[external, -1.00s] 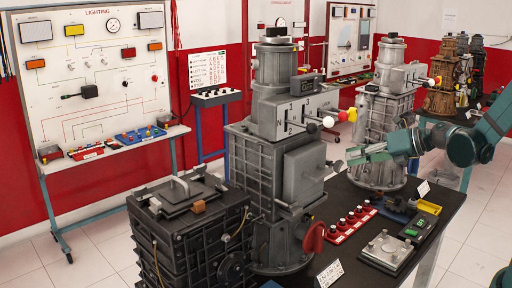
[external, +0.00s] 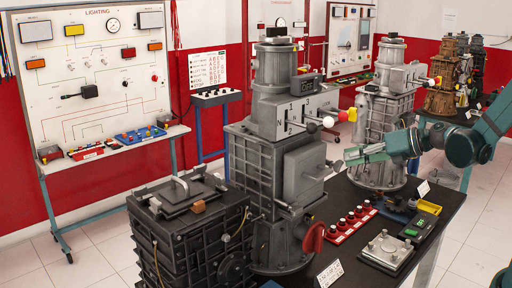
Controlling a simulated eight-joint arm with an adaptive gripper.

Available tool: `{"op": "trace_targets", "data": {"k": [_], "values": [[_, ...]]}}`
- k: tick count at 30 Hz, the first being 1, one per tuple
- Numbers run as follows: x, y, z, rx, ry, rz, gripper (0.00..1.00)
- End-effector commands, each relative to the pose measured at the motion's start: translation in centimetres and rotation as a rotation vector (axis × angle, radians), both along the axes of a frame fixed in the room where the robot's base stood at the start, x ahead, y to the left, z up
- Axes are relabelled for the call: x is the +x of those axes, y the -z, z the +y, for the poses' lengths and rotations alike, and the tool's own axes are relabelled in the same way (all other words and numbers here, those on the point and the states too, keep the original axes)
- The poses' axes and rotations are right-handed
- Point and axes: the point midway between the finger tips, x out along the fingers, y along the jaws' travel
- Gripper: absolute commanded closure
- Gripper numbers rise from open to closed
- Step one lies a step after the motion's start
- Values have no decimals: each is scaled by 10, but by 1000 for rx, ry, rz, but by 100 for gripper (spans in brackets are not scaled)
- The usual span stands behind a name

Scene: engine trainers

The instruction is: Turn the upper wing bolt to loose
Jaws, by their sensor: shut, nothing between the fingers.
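The upper wing bolt (external: 336,166) is a small grey part at the upper right edge of the square cover (external: 303,174) on the tall grey gearbox. A similar grey wing part (external: 283,205) sits lower, at the cover's lower left. My gripper (external: 348,158) points left, with its teal fingers shut and empty. In the picture its tips are just right of and slightly above the upper wing bolt. I cannot tell whether they touch it. The bolt's exact turn angle is too small to read.
A second grey gearbox (external: 383,120) stands behind my gripper.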

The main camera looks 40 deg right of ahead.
Motion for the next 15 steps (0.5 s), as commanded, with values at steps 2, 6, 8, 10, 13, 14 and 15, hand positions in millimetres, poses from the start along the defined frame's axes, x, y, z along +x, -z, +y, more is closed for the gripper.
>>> {"op": "trace_targets", "data": {"k": [2,6,8,10,13,14,15], "values": [[0,1,1,0,0,0,100],[0,1,2,0,0,0,100],[0,2,2,0,0,0,100],[0,2,2,0,0,0,100],[0,3,3,0,0,0,100],[0,3,3,0,0,0,100],[0,3,4,0,0,0,100]]}}
